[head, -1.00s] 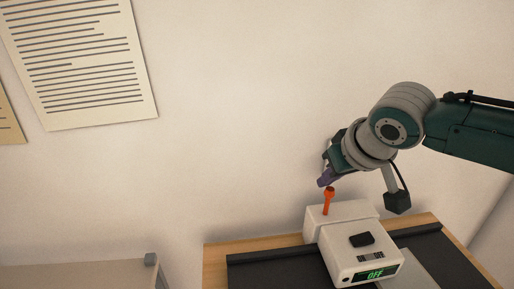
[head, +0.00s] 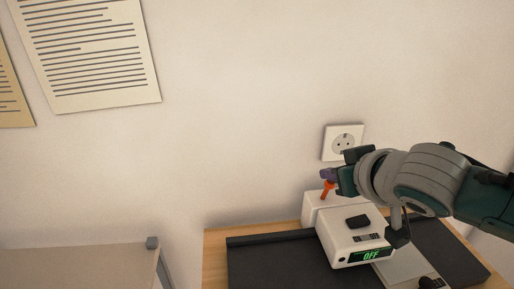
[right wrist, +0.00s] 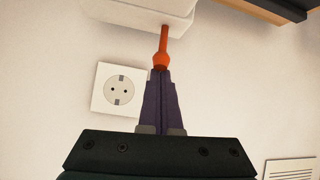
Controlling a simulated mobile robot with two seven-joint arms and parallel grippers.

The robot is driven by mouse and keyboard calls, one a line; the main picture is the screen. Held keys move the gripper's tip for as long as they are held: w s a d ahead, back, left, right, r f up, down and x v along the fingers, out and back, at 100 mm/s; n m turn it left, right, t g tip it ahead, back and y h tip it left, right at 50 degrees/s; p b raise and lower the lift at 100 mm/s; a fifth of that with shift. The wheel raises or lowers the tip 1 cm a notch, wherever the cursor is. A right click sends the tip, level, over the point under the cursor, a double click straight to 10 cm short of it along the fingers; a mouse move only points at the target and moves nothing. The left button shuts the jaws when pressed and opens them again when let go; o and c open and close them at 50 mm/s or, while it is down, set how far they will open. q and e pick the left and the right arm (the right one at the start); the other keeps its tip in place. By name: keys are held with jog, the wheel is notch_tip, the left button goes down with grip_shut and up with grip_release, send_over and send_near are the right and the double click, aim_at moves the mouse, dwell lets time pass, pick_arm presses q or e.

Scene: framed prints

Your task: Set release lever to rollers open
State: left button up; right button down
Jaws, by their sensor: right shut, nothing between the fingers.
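The release lever (head: 327,191) is a short orange-red stick with a rounded knob. It stands up from the rear left part of a white machine (head: 345,240), whose green display (head: 371,255) reads OFF. My right gripper (head: 328,174) is at the knob, its purple fingers shut with nothing between them. In the right wrist view the fingertips (right wrist: 160,72) meet or overlap the lever's knob (right wrist: 161,60); I cannot tell whether they touch. The lever's stem (right wrist: 164,40) runs to the white housing (right wrist: 140,12). My left gripper is not in view.
A wall socket (head: 343,142) is close behind my right gripper. The machine stands on a dark mat (head: 270,262) on a wooden table (head: 215,258). A grey surface (head: 75,265) is at lower left. Printed sheets (head: 90,50) hang on the wall.

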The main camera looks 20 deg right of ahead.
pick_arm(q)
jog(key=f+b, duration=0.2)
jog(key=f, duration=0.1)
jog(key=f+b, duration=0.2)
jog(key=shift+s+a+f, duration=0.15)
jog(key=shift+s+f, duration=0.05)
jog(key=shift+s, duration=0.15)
pick_arm(e)
jog(key=s+f+t, duration=0.1)
jog(key=s+t, duration=0.1)
jog(key=t, duration=0.1)
jog(key=shift+a+f, duration=0.25)
jog(key=shift+f, duration=0.1)
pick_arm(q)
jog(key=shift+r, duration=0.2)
pick_arm(e)
jog(key=shift+r+h, duration=0.3)
jog(key=shift+r, duration=0.05)
pick_arm(q)
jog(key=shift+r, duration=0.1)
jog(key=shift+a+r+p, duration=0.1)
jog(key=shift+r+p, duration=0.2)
jog(key=shift+p, duration=0.2)
pick_arm(e)
jog(key=shift+v, duration=0.75)
